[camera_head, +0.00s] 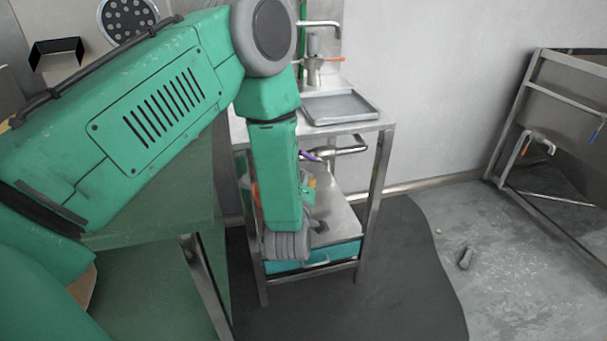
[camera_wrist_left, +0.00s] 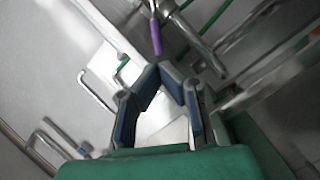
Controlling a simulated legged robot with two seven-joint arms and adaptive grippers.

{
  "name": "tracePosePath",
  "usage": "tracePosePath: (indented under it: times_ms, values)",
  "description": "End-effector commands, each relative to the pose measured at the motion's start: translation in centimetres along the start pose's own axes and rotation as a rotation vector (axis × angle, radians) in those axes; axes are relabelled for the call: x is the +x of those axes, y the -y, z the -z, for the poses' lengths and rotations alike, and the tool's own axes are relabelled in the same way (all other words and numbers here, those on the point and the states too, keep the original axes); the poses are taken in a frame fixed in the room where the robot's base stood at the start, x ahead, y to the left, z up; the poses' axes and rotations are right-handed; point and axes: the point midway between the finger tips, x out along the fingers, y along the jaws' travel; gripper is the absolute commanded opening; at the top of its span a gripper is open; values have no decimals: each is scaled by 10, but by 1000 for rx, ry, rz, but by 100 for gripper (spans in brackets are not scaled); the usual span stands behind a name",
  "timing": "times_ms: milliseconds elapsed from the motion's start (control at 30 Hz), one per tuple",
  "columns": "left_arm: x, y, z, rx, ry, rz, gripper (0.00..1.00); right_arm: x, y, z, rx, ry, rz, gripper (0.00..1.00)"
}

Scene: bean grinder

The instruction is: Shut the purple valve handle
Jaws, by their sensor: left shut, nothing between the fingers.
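The purple valve handle (camera_head: 311,156) shows as a small strip under the sink top of the metal stand, just right of my left forearm. In the left wrist view the purple handle (camera_wrist_left: 156,36) hangs from a metal pipe, just beyond my fingertips. My left gripper (camera_wrist_left: 161,74) has its blue-padded fingertips together with nothing between them. A gap appears between the fingertips and the handle, though the depth is hard to judge. In the head view my left forearm hides most of that gripper. My right gripper is in neither view.
The metal stand (camera_head: 371,185) holds a grey tray (camera_head: 340,107) and a tap with an orange handle (camera_head: 327,59). A lower shelf sits over a teal drawer (camera_head: 335,256). Another metal frame (camera_head: 507,127) stands at right.

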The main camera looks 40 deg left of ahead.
Motion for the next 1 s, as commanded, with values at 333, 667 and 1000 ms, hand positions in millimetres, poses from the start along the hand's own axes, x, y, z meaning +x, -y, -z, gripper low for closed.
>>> tracePosePath:
  times_ms: [333,667,1000]
  values:
    - [23,-11,-16,-1056,-516,197,0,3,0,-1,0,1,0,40]
    - [10,-10,-45,-1561,-794,240,0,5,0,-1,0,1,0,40]
    - [51,27,-28,-1560,-799,241,0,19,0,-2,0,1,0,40]
